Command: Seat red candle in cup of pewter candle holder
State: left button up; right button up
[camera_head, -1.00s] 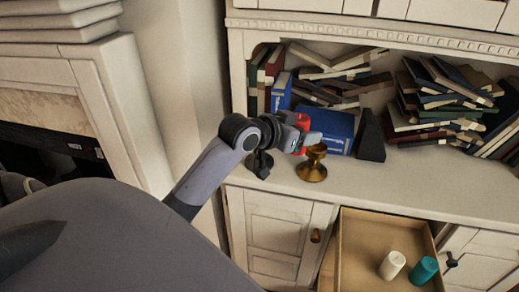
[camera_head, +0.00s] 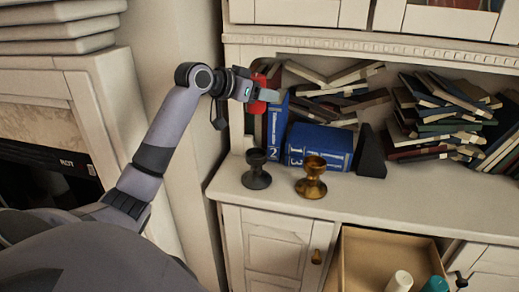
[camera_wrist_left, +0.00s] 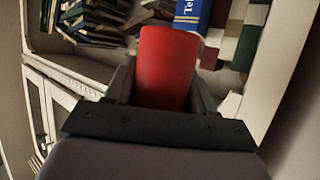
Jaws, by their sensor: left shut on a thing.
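The red candle (camera_head: 258,107) is held in my left gripper (camera_head: 264,93), raised above the shelf top in the head view. In the left wrist view the candle (camera_wrist_left: 166,66) stands between the two fingers, which are shut on it. The pewter candle holder (camera_head: 256,171) is the dark grey one, upright near the left end of the shelf. Its cup is empty. The candle is above it, clearly apart from it. My right gripper is not in view.
A brass candle holder (camera_head: 311,180) stands just right of the pewter one. Blue books (camera_head: 318,147) and a black wedge-shaped bookend (camera_head: 370,153) are behind. An open drawer (camera_head: 385,251) below holds a white candle (camera_head: 399,281) and a teal candle (camera_head: 435,285).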

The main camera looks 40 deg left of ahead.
pick_arm(q)
notch_tip(320, 180, down, 10)
jog(key=shift+r+b, duration=0.1)
jog(key=shift+b, duration=0.2)
jog(key=shift+f, duration=2.5)
jog(key=shift+f, duration=0.25)
jog(key=o, duration=1.1)
jog(key=shift+r, duration=0.1)
jog(key=shift+r, duration=0.1)
jog(key=shift+v, duration=6.05)
